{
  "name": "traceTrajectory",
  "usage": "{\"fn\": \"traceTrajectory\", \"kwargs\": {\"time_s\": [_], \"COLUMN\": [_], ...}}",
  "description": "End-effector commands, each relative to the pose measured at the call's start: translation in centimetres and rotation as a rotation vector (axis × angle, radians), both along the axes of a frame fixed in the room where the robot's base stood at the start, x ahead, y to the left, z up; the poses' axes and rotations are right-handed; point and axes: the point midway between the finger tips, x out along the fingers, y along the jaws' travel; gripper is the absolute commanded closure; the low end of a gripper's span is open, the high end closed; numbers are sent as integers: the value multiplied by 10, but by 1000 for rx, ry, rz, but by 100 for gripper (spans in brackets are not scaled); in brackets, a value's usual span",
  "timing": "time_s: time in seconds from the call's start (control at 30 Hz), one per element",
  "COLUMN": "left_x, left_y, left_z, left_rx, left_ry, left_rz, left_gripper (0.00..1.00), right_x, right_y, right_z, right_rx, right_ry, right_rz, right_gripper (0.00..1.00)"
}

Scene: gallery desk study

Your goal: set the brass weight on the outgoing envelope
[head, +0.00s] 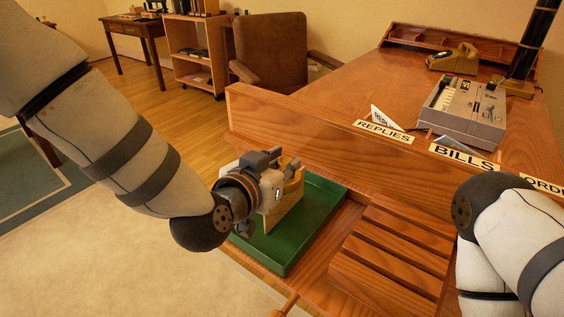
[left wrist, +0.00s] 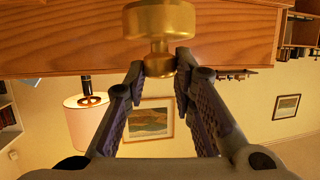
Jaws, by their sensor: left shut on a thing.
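My left gripper (head: 268,182) is over the green tray (head: 316,232) on the front of the desk. In the left wrist view its fingers (left wrist: 160,68) are shut on the narrow knob of the brass weight (left wrist: 160,25), a round, shiny gold piece. In the head view I cannot make out the weight clearly behind the gripper. A tan, notched piece (head: 286,204) stands in the tray, partly behind the gripper; I cannot tell if it is the outgoing envelope. My right arm is at the right edge, and its gripper is out of view.
A raised wooden ledge carries REPLIES (head: 384,132) and BILLS (head: 465,157) labels. A slatted wooden rack (head: 390,255) is right of the tray. The desk's left top is clear.

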Motion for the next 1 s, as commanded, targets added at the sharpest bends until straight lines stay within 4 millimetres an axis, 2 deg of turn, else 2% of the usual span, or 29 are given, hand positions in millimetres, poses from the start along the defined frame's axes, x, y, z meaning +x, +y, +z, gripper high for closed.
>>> {"fn": "traceTrajectory", "kwargs": {"time_s": [0.17, 0.2, 0.27, 0.3, 0.6, 0.67, 0.77, 1.0], "left_x": [1, 0, 0, 0, 0, -5, -22, -77], "left_y": [0, 0, 0, 0, 0, 2, 10, 36], "left_z": [1, -1, 0, 0, 3, 6, 14, 35], "left_rx": [-1, 0, 0, 0, -1, 0, 1, 0], "left_ry": [-6, -2, -3, -3, -4, -5, -7, -10], "left_rz": [1, 1, 1, 1, 1, 0, 1, 0], "left_gripper": [100, 72, 58, 56, 56, 56, 56, 56], "right_x": [1, 1, 1, 1, 1, 3, 8, 21], "right_y": [0, 0, 0, 0, 0, 0, 0, 0], "right_z": [0, 0, 1, 1, 1, 3, 8, 21], "right_rx": [0, 0, 0, 0, 0, 0, 0, 0], "right_ry": [-2, -2, -2, -2, -4, -9, -27, -74], "right_rz": [0, 0, 0, 0, 0, 1, 0, -1], "right_gripper": [0, 0, 0, 0, 0, 0, 0, 0]}}
